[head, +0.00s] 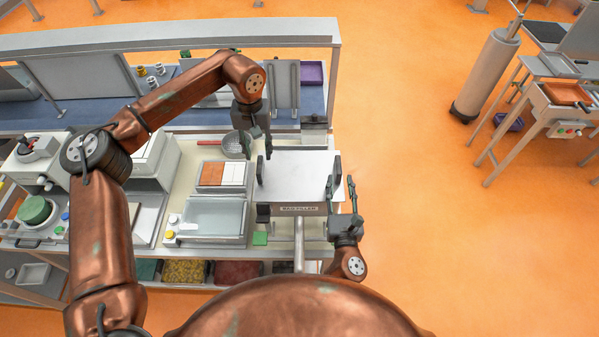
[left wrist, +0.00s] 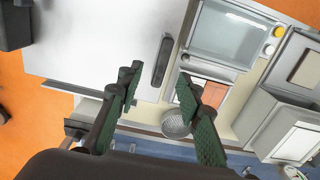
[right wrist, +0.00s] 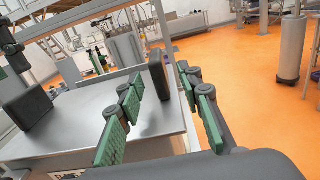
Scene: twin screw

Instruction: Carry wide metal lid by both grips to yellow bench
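The wide metal lid (head: 300,172) is a flat pale grey plate on a station at the right end of the near bench. It has a black grip at its left edge (head: 261,171) and one at its right edge (head: 336,170). My left gripper (head: 258,143) is open and empty, just beyond the left grip, which shows ahead of its fingers in the left wrist view (left wrist: 161,60). My right gripper (head: 342,188) is open beside the right grip, which appears between its fingers in the right wrist view (right wrist: 159,75). I cannot tell any contact. No clearly yellow bench is visible.
Left of the lid are a tray with orange and white blocks (head: 223,174), a pale glass-topped box (head: 214,216) and a mesh strainer (head: 234,144). A blue-topped bench (head: 90,112) stands behind. Orange floor (head: 430,200) is open to the right, with a grey cylinder (head: 487,72).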

